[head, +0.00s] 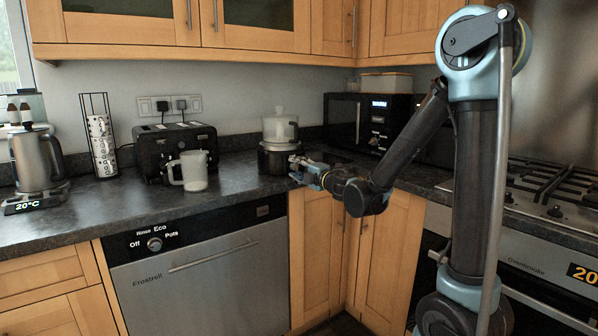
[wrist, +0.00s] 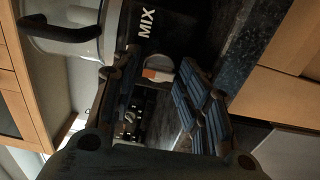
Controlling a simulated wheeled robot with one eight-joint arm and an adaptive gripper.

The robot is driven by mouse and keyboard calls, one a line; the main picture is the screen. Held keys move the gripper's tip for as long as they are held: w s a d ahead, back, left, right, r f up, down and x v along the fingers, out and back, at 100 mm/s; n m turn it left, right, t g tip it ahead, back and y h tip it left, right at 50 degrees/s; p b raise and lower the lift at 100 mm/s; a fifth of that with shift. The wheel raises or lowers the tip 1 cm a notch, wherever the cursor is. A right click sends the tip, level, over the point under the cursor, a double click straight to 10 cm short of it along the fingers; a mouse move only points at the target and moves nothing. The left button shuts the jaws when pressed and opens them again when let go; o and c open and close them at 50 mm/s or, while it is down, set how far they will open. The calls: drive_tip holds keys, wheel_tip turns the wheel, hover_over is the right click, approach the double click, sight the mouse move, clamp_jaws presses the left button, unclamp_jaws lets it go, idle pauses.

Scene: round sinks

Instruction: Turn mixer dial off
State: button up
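The mixer (head: 278,157) is a dark base with a clear container on top, standing on the counter left of the corner. My gripper (head: 297,168) is at its front right, low over the counter edge. In the wrist view the black base shows the white word MIX (wrist: 146,22). A pale round dial (wrist: 177,68), partly hidden, shows just below the word. My gripper (wrist: 158,62) has its two fingers apart, one on each side of the dial. I cannot tell whether either finger touches it. The dial's setting is not readable.
A white mug (head: 194,171), a black toaster (head: 174,146) and a kettle (head: 38,160) stand to the left on the dark counter. A black microwave (head: 366,122) is behind my arm. A gas hob (head: 555,195) is at the right.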

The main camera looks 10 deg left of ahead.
drive_tip(key=shift+w+d, duration=0.1)
idle(0.4)
drive_tip(key=v, duration=0.7)
drive_tip(key=shift+s+d, duration=0.25)
drive_tip(key=shift+d, duration=0.05)
